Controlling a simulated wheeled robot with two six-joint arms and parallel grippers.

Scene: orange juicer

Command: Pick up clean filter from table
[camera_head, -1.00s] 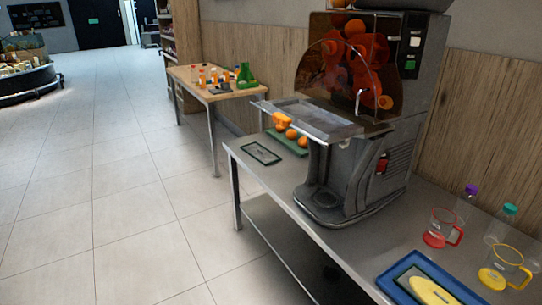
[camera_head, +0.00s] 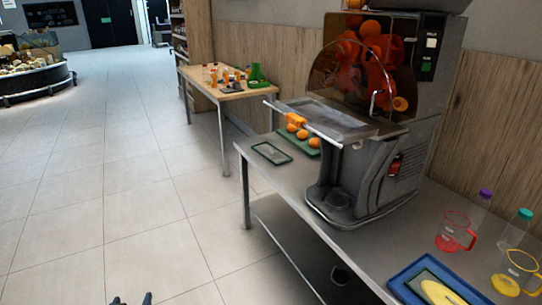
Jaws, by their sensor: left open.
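A flat dark rectangular piece with a green rim (camera_head: 271,153), which looks like the filter, lies on the grey metal table (camera_head: 262,172) near its far left corner, left of the juicer. A similar dark green-edged piece (camera_head: 421,281) lies in the blue tray (camera_head: 399,284) at the front right, partly covered by a yellow item. Which one is the clean filter I cannot tell for sure. My left gripper (camera_head: 132,300) shows only its fingertips at the bottom edge, apart and empty, over the floor, well away from both. My right gripper is out of view.
The big orange juicer (camera_head: 347,187) stands on the table, with a green tray of oranges (camera_head: 313,149) beside it. Red (camera_head: 455,231) and yellow (camera_head: 516,271) jugs and capped bottles stand at right. A wooden table (camera_head: 195,77) stands behind. The floor at left is clear.

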